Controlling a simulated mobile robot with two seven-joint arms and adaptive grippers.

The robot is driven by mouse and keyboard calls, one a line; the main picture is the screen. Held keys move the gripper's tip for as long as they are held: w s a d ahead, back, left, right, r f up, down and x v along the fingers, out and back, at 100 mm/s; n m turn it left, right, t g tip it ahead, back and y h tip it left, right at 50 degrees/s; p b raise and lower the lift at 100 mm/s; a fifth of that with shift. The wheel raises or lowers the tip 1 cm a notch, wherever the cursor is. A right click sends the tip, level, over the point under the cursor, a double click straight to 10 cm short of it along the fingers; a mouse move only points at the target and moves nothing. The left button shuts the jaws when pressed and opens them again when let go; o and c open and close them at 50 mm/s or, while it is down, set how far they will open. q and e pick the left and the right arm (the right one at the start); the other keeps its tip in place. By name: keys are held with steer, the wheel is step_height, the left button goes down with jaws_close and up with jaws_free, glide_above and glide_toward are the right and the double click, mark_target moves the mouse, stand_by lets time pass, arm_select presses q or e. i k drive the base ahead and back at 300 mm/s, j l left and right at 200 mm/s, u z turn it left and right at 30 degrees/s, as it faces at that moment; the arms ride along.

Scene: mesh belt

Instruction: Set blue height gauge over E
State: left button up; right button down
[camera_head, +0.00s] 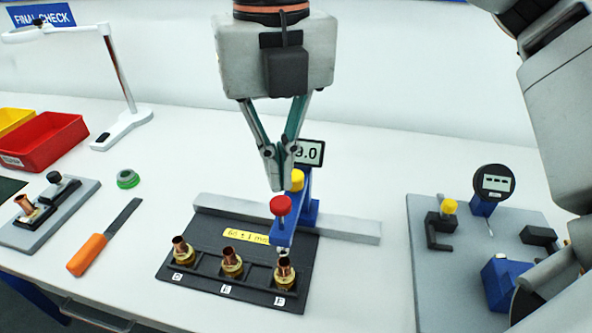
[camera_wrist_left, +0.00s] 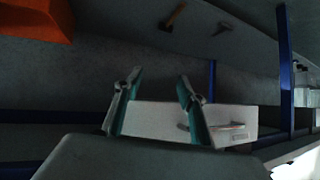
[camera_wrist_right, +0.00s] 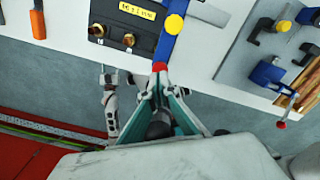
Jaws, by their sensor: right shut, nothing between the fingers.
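The blue height gauge (camera_head: 306,210) stands on a light grey rail behind a dark fixture (camera_head: 200,225). It has a red knob, a yellow knob and a display partly hidden by my gripper. Its blue arm reaches forward, with its tip above the copper-and-brass fitting at F (camera_head: 285,272). The fitting at E (camera_head: 232,262), in the middle, has nothing over it; the fitting at D (camera_head: 181,250) is at left. My right gripper (camera_head: 277,187) is shut and empty just above the red knob (camera_head: 281,205); contact is unclear. My left gripper (camera_wrist_left: 160,78) is open and empty.
A grey plate (camera_head: 420,255) with a dial gauge and clamps stands right. An orange-handled file (camera_head: 88,252), green tape roll (camera_head: 128,179), red bin (camera_head: 45,140) and another grey fixture (camera_head: 65,215) lie left. The rail's left part (camera_head: 225,204) is clear.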

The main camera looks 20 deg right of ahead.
mark_target(305, 209)
steer(key=k+j, duration=0.2)
steer(key=k, duration=0.3)
steer(key=k+j, duration=0.2)
steer(key=k, duration=0.25)
